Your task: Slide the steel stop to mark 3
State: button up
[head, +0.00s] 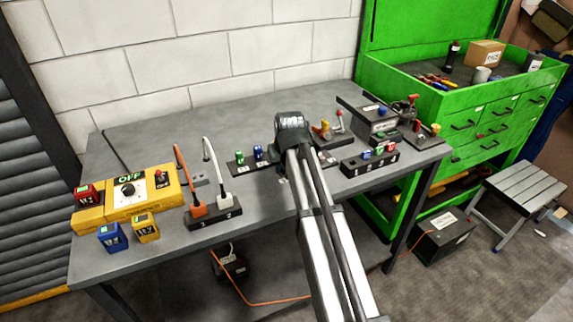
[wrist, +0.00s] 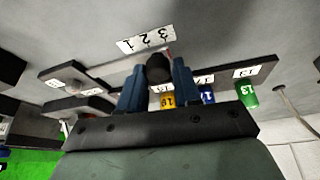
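My gripper (wrist: 158,68) is in the wrist view with its two blue fingers apart. A dark round knob (wrist: 158,68) sits between the fingertips; it may be the top of the steel stop. I cannot tell whether the fingers touch it or have a small gap. A white label strip with marks 3, 2, 1 (wrist: 146,40) lies just beyond the knob and reads upside down. Which mark the stop stands at is not clear. In the head view my gripper (head: 291,132) is above the bench, and my arm hides the stop.
Yellow (wrist: 167,100), blue (wrist: 208,97) and green (wrist: 249,96) cylinders stand close to the gripper. On the bench (head: 150,150), a yellow control unit (head: 128,193) and a plug block (head: 214,218) are left. Several fixtures and a black box (head: 383,122) are right.

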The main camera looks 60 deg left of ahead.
jog(key=o, duration=0.4)
jog(key=shift+s, duration=0.1)
jog(key=v, duration=1.3)
jog(key=shift+d+r, duration=0.15)
jog(key=shift+r, duration=0.2)
